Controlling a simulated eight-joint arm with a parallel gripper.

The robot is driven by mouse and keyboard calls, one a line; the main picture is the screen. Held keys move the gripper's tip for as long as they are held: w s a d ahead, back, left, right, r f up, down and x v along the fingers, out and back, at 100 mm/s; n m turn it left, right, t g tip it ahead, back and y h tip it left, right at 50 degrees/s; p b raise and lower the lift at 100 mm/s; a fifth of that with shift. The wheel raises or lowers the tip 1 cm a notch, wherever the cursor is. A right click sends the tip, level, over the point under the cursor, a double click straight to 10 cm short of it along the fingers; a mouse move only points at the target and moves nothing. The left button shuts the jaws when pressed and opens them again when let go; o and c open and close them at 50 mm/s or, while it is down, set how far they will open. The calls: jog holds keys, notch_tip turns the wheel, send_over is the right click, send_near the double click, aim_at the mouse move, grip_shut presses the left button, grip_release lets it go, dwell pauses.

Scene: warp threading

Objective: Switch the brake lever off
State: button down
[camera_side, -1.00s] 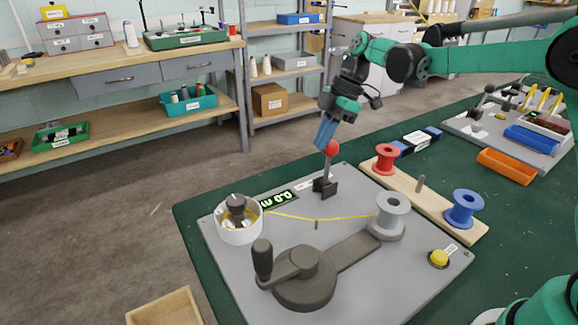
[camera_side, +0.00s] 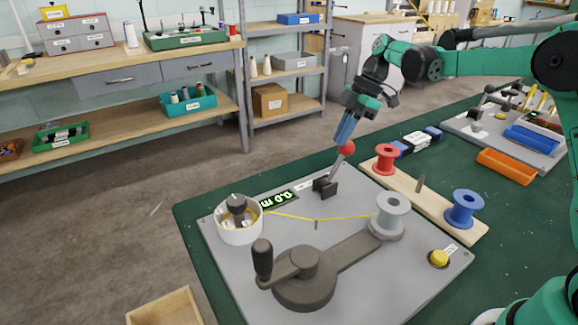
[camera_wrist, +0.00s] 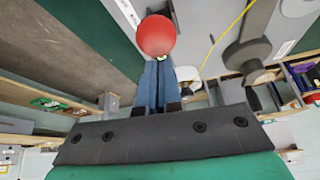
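The brake lever (camera_side: 335,172) is a grey rod with a red ball knob (camera_side: 347,147), standing on a dark bracket (camera_side: 325,188) at the back of the grey plate. It leans to the right. My gripper (camera_side: 343,136) points down at the knob, its blue fingertips at or touching the top of the ball. In the wrist view the blue fingers (camera_wrist: 158,85) lie close together, with the red ball (camera_wrist: 156,36) just beyond their tips. The ball does not sit between them. I cannot tell exact contact from these views.
The grey plate (camera_side: 370,290) also carries a crank (camera_side: 305,275), a white drum (camera_side: 240,222), a display reading 0.0 m (camera_side: 280,198), a grey spool (camera_side: 390,215) with yellow thread, and a yellow button (camera_side: 439,258). Red (camera_side: 386,158) and blue (camera_side: 464,208) spools stand right on a wooden board.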

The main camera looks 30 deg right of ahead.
jog(key=shift+d+f, duration=0.25)
jog(key=shift+d, duration=0.35)
jog(key=a+r, duration=0.3)
jog(key=a, duration=0.1)
jog(key=d+r, duration=0.5)
jog(key=d, duration=0.3)
jog(key=shift+d, duration=0.4)
jog(key=shift+w, duration=0.1)
jog(key=s+a+m+t+h, duration=0.2)
jog(key=s+a+m+h, duration=0.1)
jog(key=s+a+m, duration=0.35)
jog(key=s+a+f+m+t+h, duration=0.2)
jog(key=s+f+m, duration=0.4)
jog(key=s+m, duration=0.3)
jog(key=shift+a+f+t, duration=0.2)
jog(key=shift+a+t, duration=0.7)
jog(key=shift+t, duration=0.3)
